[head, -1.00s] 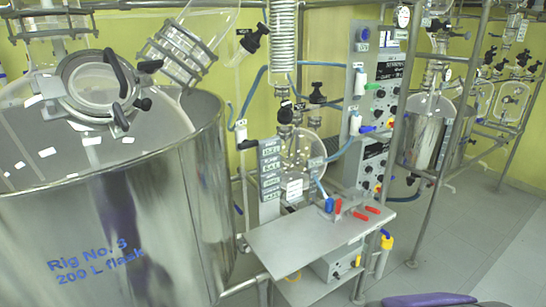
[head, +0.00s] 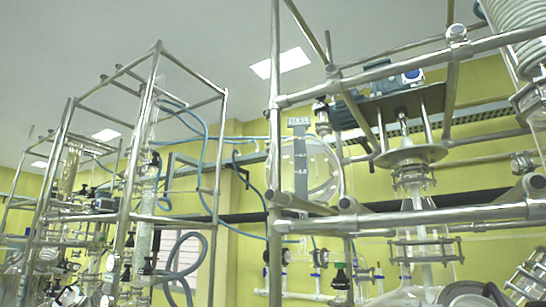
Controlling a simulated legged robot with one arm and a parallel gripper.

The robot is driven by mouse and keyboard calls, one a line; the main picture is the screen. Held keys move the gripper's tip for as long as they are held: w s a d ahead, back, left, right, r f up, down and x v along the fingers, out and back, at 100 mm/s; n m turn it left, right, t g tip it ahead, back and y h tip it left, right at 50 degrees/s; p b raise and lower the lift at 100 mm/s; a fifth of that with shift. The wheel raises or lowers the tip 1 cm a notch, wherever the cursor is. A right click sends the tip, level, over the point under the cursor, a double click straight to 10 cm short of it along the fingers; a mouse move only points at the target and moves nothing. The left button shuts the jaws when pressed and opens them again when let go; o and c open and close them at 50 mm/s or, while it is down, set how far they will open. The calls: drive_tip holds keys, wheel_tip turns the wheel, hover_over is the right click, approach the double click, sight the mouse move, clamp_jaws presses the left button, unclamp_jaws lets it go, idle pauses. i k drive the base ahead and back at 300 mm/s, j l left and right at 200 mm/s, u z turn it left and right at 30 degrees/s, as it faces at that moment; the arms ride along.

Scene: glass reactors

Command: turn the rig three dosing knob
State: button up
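My gripper is not in view. No knob that I can identify as the rig three dosing knob shows in the head view, and no rig label is readable. A round clear glass vessel (head: 325,165) hangs in the steel frame at the centre right. A grey graduated strip (head: 300,168) with small white markings stands in front of its left side. A dark green and black knob-like fitting (head: 340,275) sits low among the pipes; I cannot tell what it works.
Steel tube framing (head: 400,216) crosses the right half, close to me. A motor drive (head: 412,77) sits high above a glass column (head: 412,180). More tube-framed rigs (head: 125,190) with blue hoses stand at left. The floor is out of view.

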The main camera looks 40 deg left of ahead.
sight(265, 257)
drive_tip(key=u, duration=1)
drive_tip(key=i+j+u, duration=0.55)
drive_tip(key=u, duration=0.15)
drive_tip(key=i+j+u, duration=0.45)
drive_tip(key=i+u, duration=0.15)
drive_tip(key=u, duration=0.15)
drive_tip(key=i+u, duration=0.35)
drive_tip(key=i+j+z, duration=0.15)
drive_tip(key=i, duration=0.25)
drive_tip(key=i+z, duration=0.15)
drive_tip(key=i, duration=0.3)
drive_tip(key=j, duration=0.05)
